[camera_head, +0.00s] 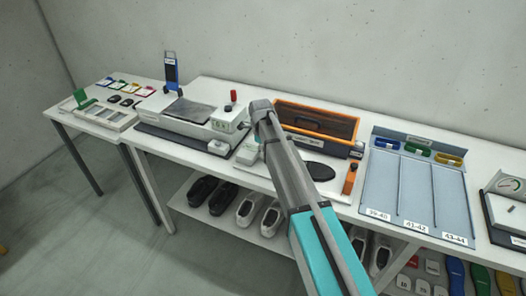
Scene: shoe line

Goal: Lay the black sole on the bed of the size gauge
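A flat black oval (320,171) lies on a pale plate in the middle of the long table, just right of my arm. It may be the black sole, but it is too small to be sure. An orange upright block (350,178) stands to its right. At the right edge is a partly cut-off device with a dial (509,185); I cannot tell which device is the size gauge. My grey and teal arm reaches up across the middle to its bend near the white machine. I cannot make out my gripper or its fingers.
A white machine (208,121) with a red knob and an orange-framed box (317,119) stand behind. A blue-grey sorting rack (378,188) has lanes marked 39-40, 41-42 and 43-44. Shoes (249,207) stand on the lower shelf. A smaller table (88,126) is at left.

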